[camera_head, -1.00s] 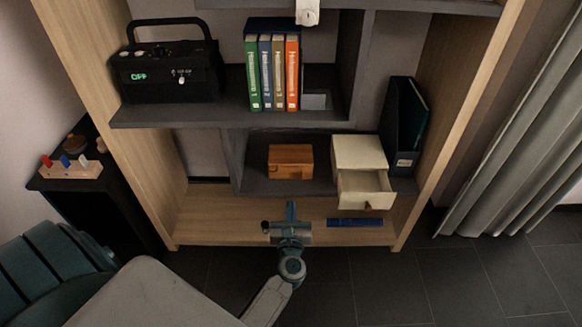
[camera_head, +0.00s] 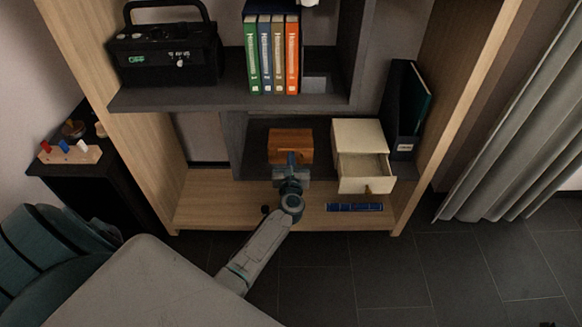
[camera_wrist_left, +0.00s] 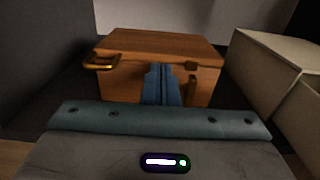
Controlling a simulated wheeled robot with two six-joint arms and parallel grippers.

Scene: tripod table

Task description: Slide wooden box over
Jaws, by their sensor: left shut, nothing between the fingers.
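The wooden box (camera_head: 290,141) sits on the dark lower shelf, left of a cream drawer box. My left gripper (camera_head: 291,160) is in front of it, with its fingers shut and empty, pointing at the box's front. In the left wrist view the box (camera_wrist_left: 125,77) has brass hardware on its front. The shut blue fingers (camera_wrist_left: 161,84) overlap the middle of its front face; I cannot tell whether they touch it. My right gripper does not show in either view.
The cream drawer box (camera_head: 358,139) has its drawer (camera_head: 366,177) pulled open. A black file holder (camera_head: 404,110) stands at the right. A dark upright panel (camera_wrist_left: 45,50) is left of the box. A blue flat object (camera_head: 354,207) lies on the wooden bottom board.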

